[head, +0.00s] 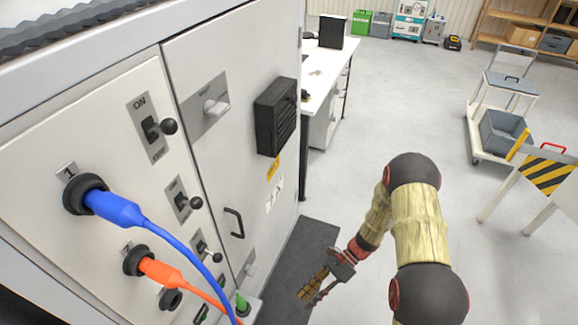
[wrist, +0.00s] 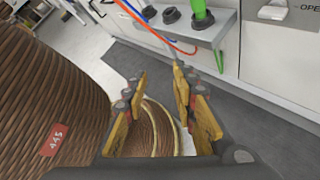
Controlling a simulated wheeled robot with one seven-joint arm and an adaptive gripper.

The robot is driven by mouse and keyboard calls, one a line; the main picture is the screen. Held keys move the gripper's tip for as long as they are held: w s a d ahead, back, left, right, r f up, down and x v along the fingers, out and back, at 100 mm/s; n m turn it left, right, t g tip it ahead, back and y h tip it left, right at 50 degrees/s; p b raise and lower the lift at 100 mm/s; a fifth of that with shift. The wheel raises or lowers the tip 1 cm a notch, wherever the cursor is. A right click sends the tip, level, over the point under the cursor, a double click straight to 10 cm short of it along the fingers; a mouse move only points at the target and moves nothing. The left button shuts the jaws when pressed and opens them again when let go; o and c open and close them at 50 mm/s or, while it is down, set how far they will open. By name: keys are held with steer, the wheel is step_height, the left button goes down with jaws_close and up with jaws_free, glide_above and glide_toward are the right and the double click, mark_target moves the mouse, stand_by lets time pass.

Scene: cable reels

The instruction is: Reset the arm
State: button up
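My gripper (head: 315,287) hangs low at the bottom middle of the head view, beside the grey cabinet (head: 225,120) and above the dark floor mat (head: 300,262). In the wrist view, the two yellow-padded fingers of my gripper (wrist: 158,115) are spread apart. Nothing is held between them. A cable reel (wrist: 155,130) shows beyond and below the fingers, apart from them as far as I can tell. My arm comes down from the right in the head view, bent at its elbow.
A blue plug (head: 115,208) and an orange plug (head: 160,272) sit in the cabinet's sockets, their cables hanging down. A large brown reel (wrist: 50,95) marked 445 stands at left in the wrist view. A barrier (head: 545,175) and trolley (head: 490,125) stand right. Open floor lies between.

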steer(key=s+d+r+n+t+h+p, duration=0.1)
steer(key=d+r+n+t+h, duration=0.25)
steer(key=r, duration=0.65)
steer(key=s+d+r+n+h+p, duration=0.15)
steer(key=d+r+n, duration=0.35)
steer(key=r, duration=0.5)
steer(key=s+d+r+n+t+h+p, duration=0.1)
steer(key=d+r+n+t+h, duration=0.25)
steer(key=r, duration=0.55)
steer(key=s+r+n+t+h+p, duration=0.1)
steer(key=s+r+n+t, duration=0.1)
steer(key=r, duration=0.8)
steer(key=s+r+n+t+h+p, duration=0.1)
steer(key=s+r+n+t, duration=0.1)
steer(key=r, duration=0.9)
steer(key=shift+s+d+r+t+p, duration=0.15)
steer(key=shift+s+t+p, duration=0.15)
steer(key=shift+s+t, duration=0.7)
steer(key=shift+c, duration=0.6)
